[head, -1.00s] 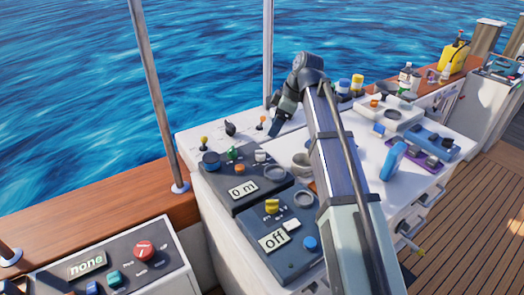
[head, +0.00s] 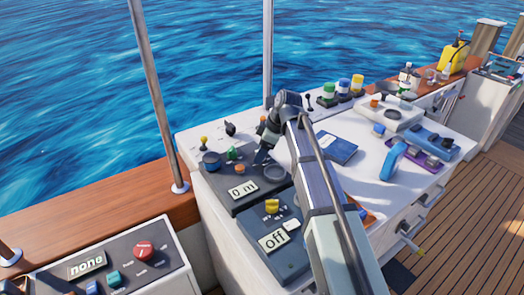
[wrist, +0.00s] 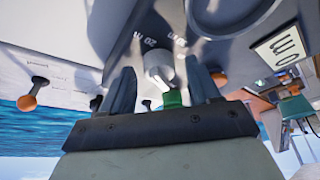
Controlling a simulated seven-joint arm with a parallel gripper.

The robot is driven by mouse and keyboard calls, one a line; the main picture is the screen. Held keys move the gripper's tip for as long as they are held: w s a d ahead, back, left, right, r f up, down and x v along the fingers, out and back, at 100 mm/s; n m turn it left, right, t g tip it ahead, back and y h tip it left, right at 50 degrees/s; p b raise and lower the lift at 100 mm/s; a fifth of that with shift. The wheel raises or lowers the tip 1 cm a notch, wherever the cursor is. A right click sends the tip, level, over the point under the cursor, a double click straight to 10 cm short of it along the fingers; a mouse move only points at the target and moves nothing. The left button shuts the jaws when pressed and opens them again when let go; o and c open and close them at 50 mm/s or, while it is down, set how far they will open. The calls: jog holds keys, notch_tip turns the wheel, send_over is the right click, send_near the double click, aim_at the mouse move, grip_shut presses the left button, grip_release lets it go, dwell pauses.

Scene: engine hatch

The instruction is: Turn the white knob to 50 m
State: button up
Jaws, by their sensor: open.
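The white knob (wrist: 158,66) shows in the wrist view on a dark grey panel, with "20" and other dial marks beside it. My gripper (wrist: 160,72) is open, with one finger on each side of the knob; I cannot tell whether either finger touches it. In the head view my gripper (head: 262,158) is over the far right part of the dark panel (head: 232,200) and hides the white knob. The panel's display (head: 243,190) reads "0 m". Part of this display (wrist: 285,48) also shows in the wrist view.
The green knob (wrist: 172,98) sits near my fingers. A second panel (head: 285,258) reading "off" is in front.

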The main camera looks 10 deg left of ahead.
jog(key=shift+c, duration=0.2)
jog(key=c, duration=1)
jog(key=shift+m, duration=0.4)
jog(key=m+t, duration=0.1)
jog(key=m, duration=0.1)
jog(key=m+t, duration=0.1)
jog(key=m, duration=0.1)
jog(key=shift+s+a+m+h, duration=0.1)
jog(key=shift+s+m+h, duration=0.1)
jog(key=shift+m+h, duration=0.1)
jog(key=m+t+h, duration=0.1)
jog(key=m, duration=0.2)
jog(key=m+t, duration=0.1)
jog(key=m, duration=0.2)
jog(key=shift+a+h, duration=0.15)
jog(key=shift+h, duration=0.25)
jog(key=m+h, duration=0.1)
jog(key=m, duration=0.2)
jog(key=m+h, duration=0.1)
jog(key=m, duration=0.2)
jog(key=shift+a+m+t, duration=0.2)
jog(key=shift+m+t, duration=0.1)
jog(key=shift+m, duration=0.1)
jog(key=m+h, duration=0.2)
jog(key=m, duration=0.3)
jog(key=shift+m, duration=0.3)
